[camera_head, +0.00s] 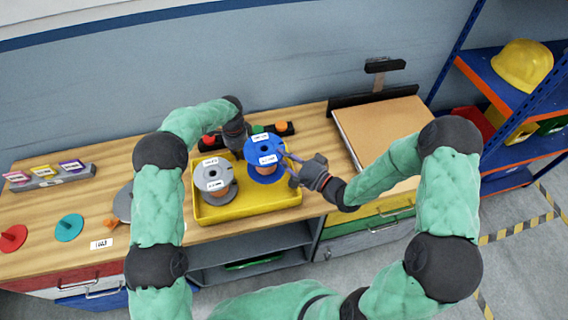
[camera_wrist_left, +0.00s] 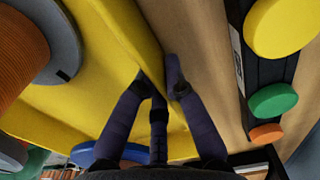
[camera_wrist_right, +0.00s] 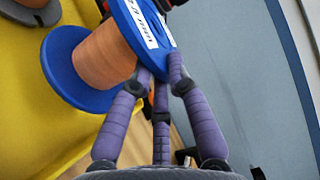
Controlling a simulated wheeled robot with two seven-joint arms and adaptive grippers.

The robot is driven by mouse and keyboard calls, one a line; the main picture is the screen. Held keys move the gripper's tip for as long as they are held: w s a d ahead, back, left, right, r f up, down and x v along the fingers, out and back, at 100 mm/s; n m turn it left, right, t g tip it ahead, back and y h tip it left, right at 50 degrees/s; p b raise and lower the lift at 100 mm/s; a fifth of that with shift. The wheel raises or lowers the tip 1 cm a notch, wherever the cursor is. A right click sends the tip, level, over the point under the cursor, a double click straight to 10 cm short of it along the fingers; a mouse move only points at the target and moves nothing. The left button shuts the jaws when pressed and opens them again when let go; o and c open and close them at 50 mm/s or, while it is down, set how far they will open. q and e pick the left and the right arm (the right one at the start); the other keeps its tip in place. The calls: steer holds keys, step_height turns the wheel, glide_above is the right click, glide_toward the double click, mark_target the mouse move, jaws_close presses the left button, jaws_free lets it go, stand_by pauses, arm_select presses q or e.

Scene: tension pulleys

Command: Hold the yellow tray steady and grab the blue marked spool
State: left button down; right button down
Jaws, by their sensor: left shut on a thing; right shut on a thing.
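The yellow tray (camera_head: 240,209) sits on the wooden bench and holds a grey spool and a blue spool. My left gripper (camera_wrist_left: 162,85) is shut on the tray's back wall, with a finger on each side of it. In the head view this gripper (camera_head: 240,146) is partly hidden behind the spools. The blue spool (camera_head: 259,145) has white labels and orange-brown windings. My right gripper (camera_wrist_right: 160,72) is shut on the rim of its upper flange, from the right side. The blue spool (camera_wrist_right: 75,75) looks upright in the tray; whether its base touches the floor I cannot tell.
The grey spool (camera_head: 214,172) stands left of the blue one in the tray. A black strip with coloured buttons (camera_head: 282,127) lies behind the tray. A brown board (camera_head: 380,125) is to the right. Coloured discs (camera_head: 69,227) lie on the left bench.

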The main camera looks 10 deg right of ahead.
steer(key=shift+r, duration=1.65)
arm_select(q)
steer(key=c, duration=1.2)
jaws_free()
steer(key=shift+c, duration=0.2)
steer(key=shift+r, duration=0.15)
step_height(320, 180, up, 12)
